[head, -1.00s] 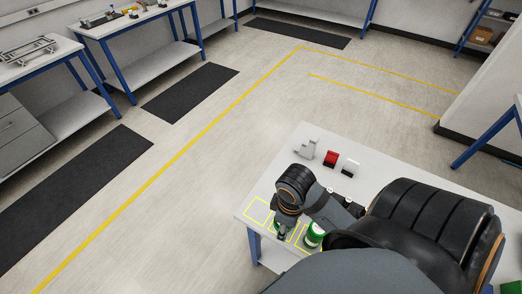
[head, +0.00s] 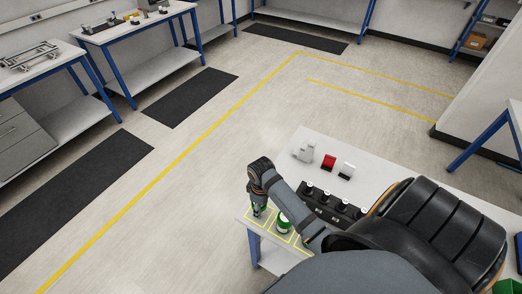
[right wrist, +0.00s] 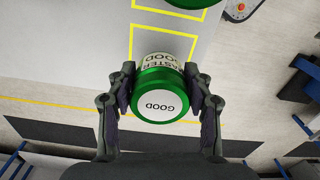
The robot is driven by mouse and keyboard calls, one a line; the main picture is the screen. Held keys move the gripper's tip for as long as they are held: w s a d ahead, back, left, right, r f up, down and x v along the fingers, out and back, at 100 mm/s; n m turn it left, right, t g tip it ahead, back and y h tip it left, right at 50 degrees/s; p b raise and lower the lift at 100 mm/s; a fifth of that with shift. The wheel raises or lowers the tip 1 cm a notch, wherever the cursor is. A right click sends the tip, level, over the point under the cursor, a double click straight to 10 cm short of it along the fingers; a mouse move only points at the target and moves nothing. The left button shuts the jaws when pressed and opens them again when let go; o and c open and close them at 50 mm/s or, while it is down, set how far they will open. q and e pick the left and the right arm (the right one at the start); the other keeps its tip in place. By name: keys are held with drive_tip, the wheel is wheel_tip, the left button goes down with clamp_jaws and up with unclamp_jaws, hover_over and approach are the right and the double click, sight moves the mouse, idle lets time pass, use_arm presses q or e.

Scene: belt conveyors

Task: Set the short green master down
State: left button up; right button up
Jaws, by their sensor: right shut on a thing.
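My right gripper (head: 257,211) is over the left yellow-outlined square at the near left corner of the white table. In the right wrist view, the gripper (right wrist: 161,92) is shut on the short green master (right wrist: 160,104), a round piece with a white "GOOD" label on top and a "MASTER GOOD" side label. It covers part of a yellow outline (right wrist: 164,36). I cannot tell whether it touches the table. A second green-and-white piece (head: 283,224) stands at the neighbouring square; its green edge also shows in the wrist view (right wrist: 190,2). My left gripper is not in view.
The white table (head: 300,180) also holds a black rack (head: 335,208) with several pale-topped pieces. My right arm hides part of the tabletop.

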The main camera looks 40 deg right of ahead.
wheel_tip(320, 180, down, 2)
drive_tip(key=shift+f+p, duration=0.15)
drive_tip(key=shift+p, duration=0.55)
drive_tip(key=shift+f, duration=0.4)
drive_tip(key=shift+w, duration=0.1)
drive_tip(key=shift+f, duration=0.1)
drive_tip(key=o, duration=1.5)
wheel_tip(320, 180, up, 12)
drive_tip(key=b, duration=0.3)
